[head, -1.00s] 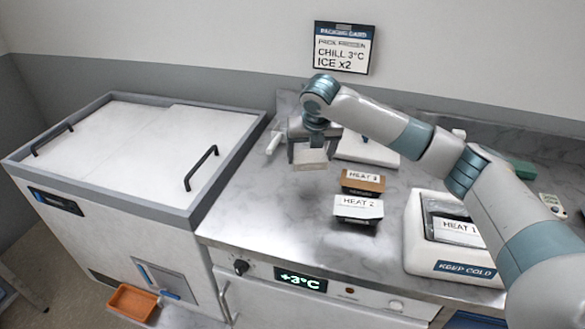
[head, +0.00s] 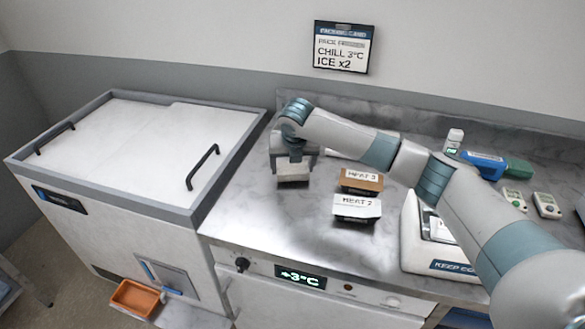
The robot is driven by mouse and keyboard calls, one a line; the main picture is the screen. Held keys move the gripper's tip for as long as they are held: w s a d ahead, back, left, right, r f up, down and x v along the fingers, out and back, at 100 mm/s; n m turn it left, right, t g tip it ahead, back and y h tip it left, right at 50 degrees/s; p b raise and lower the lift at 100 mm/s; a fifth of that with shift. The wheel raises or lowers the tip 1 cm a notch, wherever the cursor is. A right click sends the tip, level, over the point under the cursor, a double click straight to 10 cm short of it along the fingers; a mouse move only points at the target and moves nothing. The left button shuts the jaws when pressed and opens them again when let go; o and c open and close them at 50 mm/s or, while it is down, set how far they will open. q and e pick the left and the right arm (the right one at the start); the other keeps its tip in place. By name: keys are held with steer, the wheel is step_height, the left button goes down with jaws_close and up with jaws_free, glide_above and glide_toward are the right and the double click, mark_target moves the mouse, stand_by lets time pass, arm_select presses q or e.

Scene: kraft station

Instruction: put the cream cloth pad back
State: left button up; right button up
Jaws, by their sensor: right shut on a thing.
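My right gripper (head: 292,163) reaches in from the right and points down over the back left of the marble counter. My left gripper is not in view.
The HEAT 3 box (head: 361,181) and HEAT 2 box (head: 356,208) stand just right of the pad. A KEEP COLD container (head: 414,245) is partly behind my arm. A white chest (head: 165,135) borders the counter's left. The counter front-left is clear.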

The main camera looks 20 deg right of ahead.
steer(key=shift+f, duration=0.8)
steer(key=o, duration=1)
steer(key=shift+f, duration=0.1)
steer(key=b+v, duration=0.2)
steer(key=v, duration=1)
